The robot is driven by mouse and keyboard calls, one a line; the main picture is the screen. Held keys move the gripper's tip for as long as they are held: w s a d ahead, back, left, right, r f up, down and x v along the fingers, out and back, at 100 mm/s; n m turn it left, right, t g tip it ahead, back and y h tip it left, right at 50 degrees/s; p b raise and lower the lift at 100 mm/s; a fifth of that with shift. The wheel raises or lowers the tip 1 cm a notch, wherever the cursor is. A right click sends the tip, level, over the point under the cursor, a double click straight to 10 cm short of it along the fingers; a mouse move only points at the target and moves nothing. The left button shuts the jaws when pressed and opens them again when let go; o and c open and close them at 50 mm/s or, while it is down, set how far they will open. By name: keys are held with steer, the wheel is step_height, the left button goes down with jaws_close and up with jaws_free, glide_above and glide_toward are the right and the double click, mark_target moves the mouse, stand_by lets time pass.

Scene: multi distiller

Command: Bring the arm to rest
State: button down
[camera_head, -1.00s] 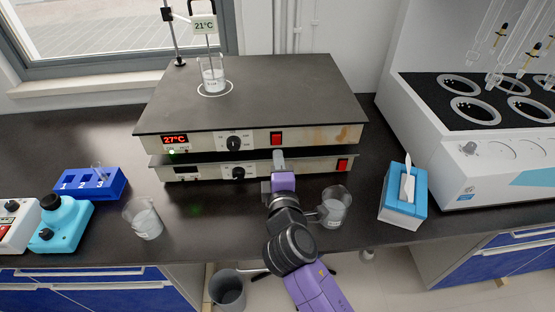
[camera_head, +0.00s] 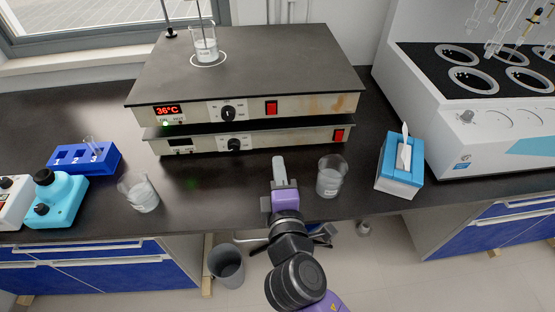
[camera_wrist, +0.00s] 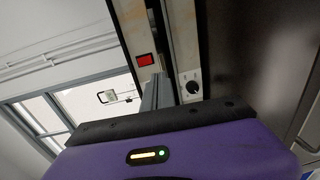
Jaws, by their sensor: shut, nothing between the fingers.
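My gripper (camera_head: 279,168) is shut and empty over the front part of the dark bench, in front of the lower hot plate and touching nothing that I can see. It also shows in the wrist view (camera_wrist: 158,92), pointing toward the hot plate fronts. My purple and dark grey arm reaches up from the bottom of the head view. The upper hot plate (camera_head: 300,85) reads 36°C and stands on the lower hot plate (camera_head: 300,140). A beaker (camera_head: 204,50) of clear liquid stands on the upper plate with a rod in it.
A beaker (camera_head: 330,178) stands close right of my gripper, and another beaker (camera_head: 142,195) stands to the left. A tissue box (camera_head: 400,170) and a white machine (camera_head: 485,150) are at right. A blue rack (camera_head: 70,158) and cyan device (camera_head: 58,203) are at left. A bin (camera_head: 226,265) stands on the floor.

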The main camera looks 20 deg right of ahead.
stand_by(0.5)
steer(key=s+a+m+t+y, duration=0.1)
steer(key=s+a+m+y, duration=0.5)
steer(key=s, duration=0.4)
steer(key=s+d+f+m+g, duration=0.1)
steer(key=s+d+m, duration=0.3)
steer(key=s, duration=0.8)
steer(key=s+d+f+m+g, duration=0.1)
steer(key=s+d+m, duration=0.3)
steer(key=s, duration=0.8)
steer(key=shift+s+d+f+g+h, duration=0.15)
steer(key=shift+s+d+g+h, duration=0.1)
steer(key=shift+d+g+h, duration=0.05)
